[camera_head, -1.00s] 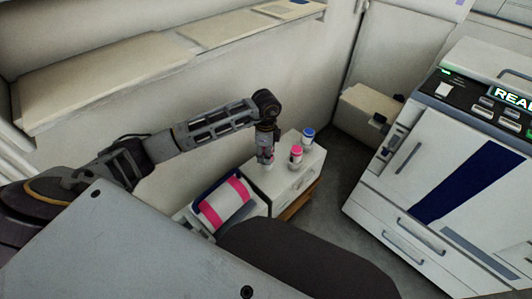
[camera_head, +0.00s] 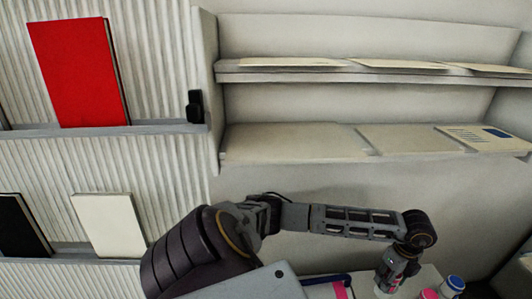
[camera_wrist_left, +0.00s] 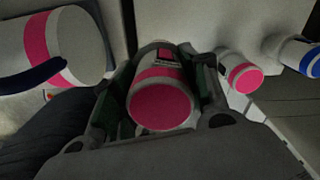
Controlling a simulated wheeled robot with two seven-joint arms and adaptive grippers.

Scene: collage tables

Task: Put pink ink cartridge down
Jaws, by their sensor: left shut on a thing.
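My left gripper (camera_head: 388,284) points down over the white cabinet top at the bottom edge of the head view. In the left wrist view its fingers are shut around a white ink cartridge with a pink end (camera_wrist_left: 162,104). I cannot tell whether the cartridge touches the cabinet top. A second pink-ended cartridge (camera_wrist_left: 241,76) stands just right of the gripper, apart from it. A blue-capped cartridge (camera_wrist_left: 305,57) is farther right; it also shows in the head view (camera_head: 453,286). My right gripper is not in view.
A white roll with a pink band (camera_wrist_left: 45,45) and a dark blue strip lies left of the gripper. Wall shelves (camera_head: 290,147) with flat sheets are above my arm. A red book (camera_head: 78,70) stands on a ribbed rack at the left.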

